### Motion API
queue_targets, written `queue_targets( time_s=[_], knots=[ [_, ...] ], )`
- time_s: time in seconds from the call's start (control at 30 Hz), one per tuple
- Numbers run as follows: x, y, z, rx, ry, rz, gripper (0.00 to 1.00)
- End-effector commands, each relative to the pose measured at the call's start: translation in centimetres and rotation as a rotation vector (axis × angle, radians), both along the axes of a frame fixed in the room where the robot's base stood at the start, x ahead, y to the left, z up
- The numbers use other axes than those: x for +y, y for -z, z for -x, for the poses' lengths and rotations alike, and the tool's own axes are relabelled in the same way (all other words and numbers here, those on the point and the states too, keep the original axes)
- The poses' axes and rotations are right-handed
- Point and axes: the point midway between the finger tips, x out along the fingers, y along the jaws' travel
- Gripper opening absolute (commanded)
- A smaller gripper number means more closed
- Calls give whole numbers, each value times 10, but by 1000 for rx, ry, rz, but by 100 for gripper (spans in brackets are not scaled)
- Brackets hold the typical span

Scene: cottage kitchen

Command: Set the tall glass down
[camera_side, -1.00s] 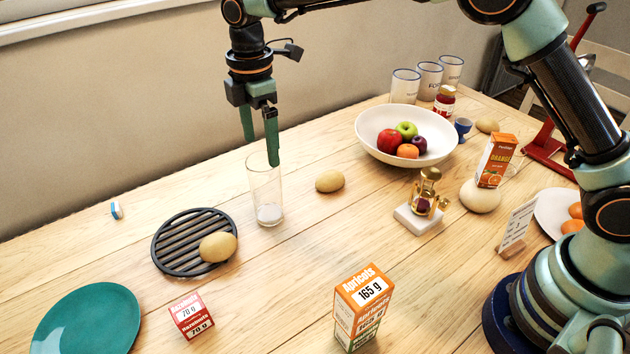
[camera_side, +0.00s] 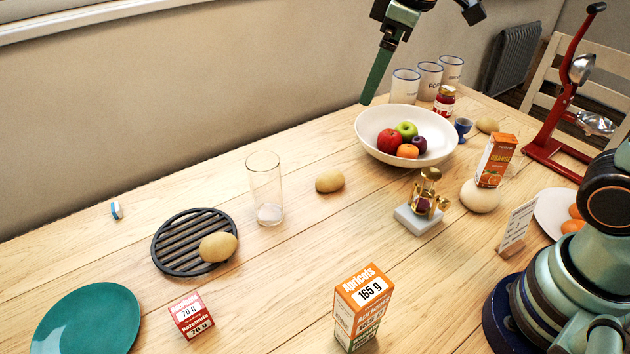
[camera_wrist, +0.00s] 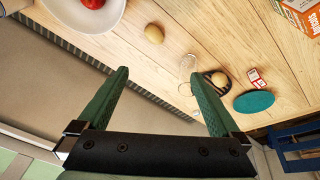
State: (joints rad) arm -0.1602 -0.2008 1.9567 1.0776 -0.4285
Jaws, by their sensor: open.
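The tall glass (camera_side: 264,190) is clear and stands upright on the wooden table, between the black slatted trivet and a potato. It also shows small in the wrist view (camera_wrist: 188,66), between my spread fingers. My gripper (camera_side: 376,85) is high above the table at the upper middle of the side view, well away from the glass. In the wrist view my gripper (camera_wrist: 160,98) has its two green fingers wide apart with nothing held between them.
A black trivet (camera_side: 172,262) with a potato (camera_side: 218,247) on it is left of the glass. Another potato (camera_side: 330,181) lies to its right. A white fruit bowl (camera_side: 372,147), an apricots box (camera_side: 343,312), a hazelnuts box (camera_side: 191,316) and a teal plate (camera_side: 75,325) stand around.

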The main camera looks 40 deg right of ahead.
Motion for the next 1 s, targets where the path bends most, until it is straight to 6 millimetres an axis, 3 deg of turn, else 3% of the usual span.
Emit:
queue_targets(
  time_s=[0.2, 0.4, 1.0],
  knots=[
    [-39, 11, 53, -98, 315, -96, 100],
    [-56, 29, 82, -154, 502, -162, 100],
    [-63, 35, 87, -168, 572, -185, 100]
  ],
)
